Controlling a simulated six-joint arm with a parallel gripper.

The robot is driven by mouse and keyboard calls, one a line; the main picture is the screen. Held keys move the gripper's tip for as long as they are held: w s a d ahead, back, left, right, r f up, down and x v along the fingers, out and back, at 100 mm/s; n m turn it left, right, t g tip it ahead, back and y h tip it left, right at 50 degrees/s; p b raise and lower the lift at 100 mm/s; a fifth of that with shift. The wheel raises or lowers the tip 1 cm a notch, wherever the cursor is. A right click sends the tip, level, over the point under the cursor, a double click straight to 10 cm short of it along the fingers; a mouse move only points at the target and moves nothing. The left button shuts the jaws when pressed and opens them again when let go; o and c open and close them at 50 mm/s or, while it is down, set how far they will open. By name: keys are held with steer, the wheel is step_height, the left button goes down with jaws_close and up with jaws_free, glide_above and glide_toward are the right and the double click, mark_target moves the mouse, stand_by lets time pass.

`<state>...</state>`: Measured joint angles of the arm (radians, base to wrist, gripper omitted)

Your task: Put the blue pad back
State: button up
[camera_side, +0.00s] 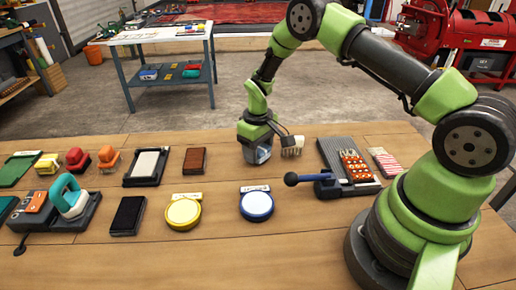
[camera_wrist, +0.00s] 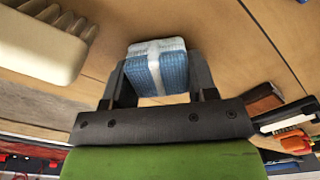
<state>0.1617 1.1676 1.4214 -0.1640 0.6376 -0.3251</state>
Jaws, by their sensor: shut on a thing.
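My gripper (camera_side: 256,148) is shut on the blue pad, near the far edge of the wooden table. In the wrist view the blue pad (camera_wrist: 172,72) is a blue textured block with a white band across it, clamped between the two fingers of my gripper (camera_wrist: 157,78). In the side view only a small part of the pad shows below my gripper, and I cannot tell if it touches the table. A round white dish with a blue rim (camera_side: 256,204) and a label sits on the table, nearer the camera than my gripper.
A cream brush (camera_side: 292,146) stands close right of my gripper. A round yellow dish (camera_side: 183,212) lies left of the blue-rimmed one. A brown block (camera_side: 195,161) and a black tray with a white pad (camera_side: 146,167) lie left. A dark board with a blue-handled lever (camera_side: 330,186) is at right.

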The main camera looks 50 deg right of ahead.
steer(key=shift+f, duration=0.1)
steer(key=o, duration=0.8)
steer(key=shift+o, duration=0.2)
